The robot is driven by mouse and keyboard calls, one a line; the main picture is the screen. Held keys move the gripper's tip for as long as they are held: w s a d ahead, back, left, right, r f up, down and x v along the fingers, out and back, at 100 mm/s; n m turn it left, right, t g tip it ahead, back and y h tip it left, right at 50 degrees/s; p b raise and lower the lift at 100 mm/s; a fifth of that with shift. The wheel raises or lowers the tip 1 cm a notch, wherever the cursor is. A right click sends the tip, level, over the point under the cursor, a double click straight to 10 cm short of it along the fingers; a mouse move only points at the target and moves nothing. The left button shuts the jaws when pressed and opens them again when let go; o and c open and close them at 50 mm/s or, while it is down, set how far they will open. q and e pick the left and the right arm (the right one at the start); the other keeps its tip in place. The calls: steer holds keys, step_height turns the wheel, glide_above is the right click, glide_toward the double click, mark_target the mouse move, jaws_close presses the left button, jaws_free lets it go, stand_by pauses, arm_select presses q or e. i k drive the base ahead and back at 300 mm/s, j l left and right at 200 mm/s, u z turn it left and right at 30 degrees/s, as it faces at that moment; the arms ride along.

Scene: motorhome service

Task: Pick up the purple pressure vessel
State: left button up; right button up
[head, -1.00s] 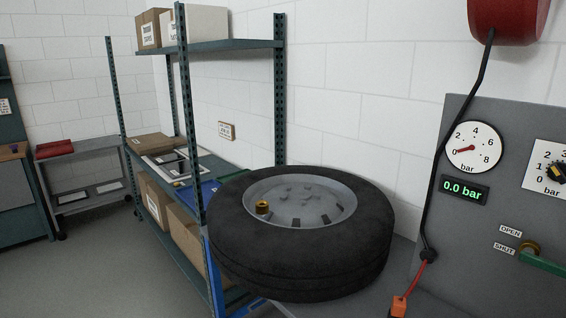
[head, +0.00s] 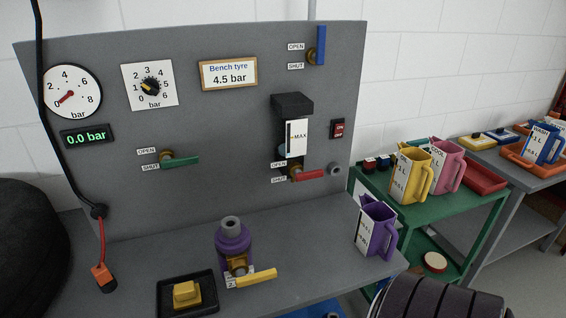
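The purple pressure vessel (head: 233,239) stands upright on the grey bench, left of the middle in the head view. It has a grey fitting on top, a brass valve low on its front and a yellow lever pointing right. A small label partly shows beside the valve. Neither of my grippers shows in the head view, and nothing is seen holding the vessel.
A black tray (head: 214,292) with a yellow block (head: 187,292) sits front left of the vessel. A purple jug (head: 376,230) stands at the bench's right end. The grey panel (head: 225,120) with gauges and valves rises behind. A black tyre (head: 30,250) is at left.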

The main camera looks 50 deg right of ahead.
mark_target(232, 244)
steer(key=z, duration=1.2)
